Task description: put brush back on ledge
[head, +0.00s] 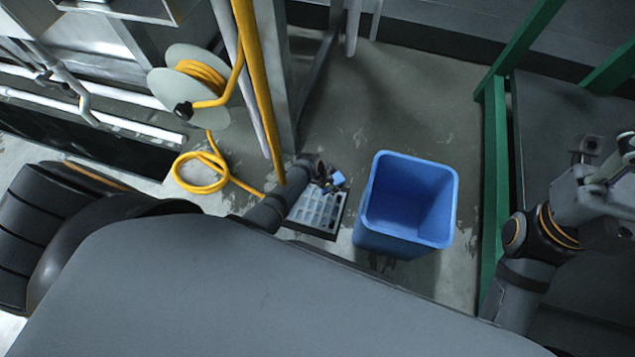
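I cannot make out a brush for certain. A small blue piece (338,179) shows at the end of my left arm, close against my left gripper (326,178); it may be part of the brush or of the gripper. The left gripper is small and dark here, above a grey slotted tray (316,211) with a dark rim, and its fingers are not clear. My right gripper (612,160) is at the right edge, partly cut off, over the dark surface beyond the green frame. I cannot identify the ledge with certainty.
An empty blue bin (366,237) stands on the floor right of the tray. A green frame (495,150) rises farther right. A hose reel (164,88) with yellow hose (205,188) and a yellow pole (262,85) stand at left. Floor behind the bin is clear.

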